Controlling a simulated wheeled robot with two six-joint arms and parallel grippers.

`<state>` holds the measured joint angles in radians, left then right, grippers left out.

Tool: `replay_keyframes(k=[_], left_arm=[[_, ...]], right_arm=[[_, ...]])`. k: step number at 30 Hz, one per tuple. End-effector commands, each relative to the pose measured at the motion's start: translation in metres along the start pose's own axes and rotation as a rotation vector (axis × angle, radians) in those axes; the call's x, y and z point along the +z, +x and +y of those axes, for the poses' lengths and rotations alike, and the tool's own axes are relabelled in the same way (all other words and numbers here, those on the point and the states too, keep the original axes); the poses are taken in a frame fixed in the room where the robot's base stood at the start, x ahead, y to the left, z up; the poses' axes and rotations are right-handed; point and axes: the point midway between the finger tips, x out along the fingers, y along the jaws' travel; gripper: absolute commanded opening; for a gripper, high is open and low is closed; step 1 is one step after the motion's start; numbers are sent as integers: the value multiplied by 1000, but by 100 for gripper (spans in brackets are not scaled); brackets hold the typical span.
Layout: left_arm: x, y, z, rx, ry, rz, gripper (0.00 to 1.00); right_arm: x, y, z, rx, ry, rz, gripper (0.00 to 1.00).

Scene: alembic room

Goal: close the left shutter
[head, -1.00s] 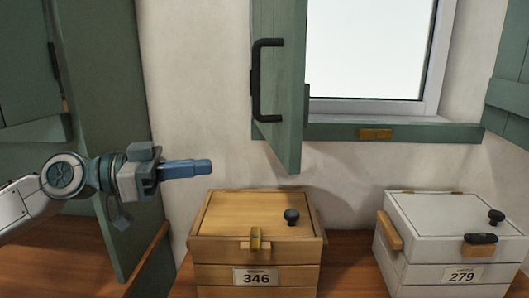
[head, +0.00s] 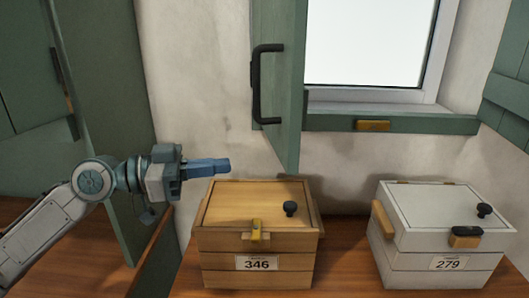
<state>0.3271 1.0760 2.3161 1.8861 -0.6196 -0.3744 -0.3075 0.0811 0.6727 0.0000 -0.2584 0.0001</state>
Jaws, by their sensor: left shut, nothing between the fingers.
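The left shutter (head: 286,60) is a green panel at the left side of the window (head: 365,42). It stands swung open, out from the wall, seen nearly edge-on. A black bar handle (head: 258,84) is on its left-hand face. My left gripper (head: 222,165) is shut and empty, its blue fingers pointing right. It is below and left of the shutter's handle, apart from it, near the top left of the wooden box. My right gripper is not in view.
A wooden box labelled 346 (head: 257,245) and a white box labelled 279 (head: 440,240) stand on the brown counter (head: 345,255). A brass plate (head: 373,126) is on the green sill. Part of the right shutter (head: 508,100) shows at the right edge. A green cabinet door (head: 105,120) is at left.

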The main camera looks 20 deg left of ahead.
Motion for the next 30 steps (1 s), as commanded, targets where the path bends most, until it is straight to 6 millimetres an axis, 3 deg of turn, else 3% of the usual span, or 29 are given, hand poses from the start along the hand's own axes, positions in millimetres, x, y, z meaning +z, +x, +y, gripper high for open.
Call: replay_keyframes(k=[30], left_arm=[[-3,68,0,2,-3,4,0]], right_arm=[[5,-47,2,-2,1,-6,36]])
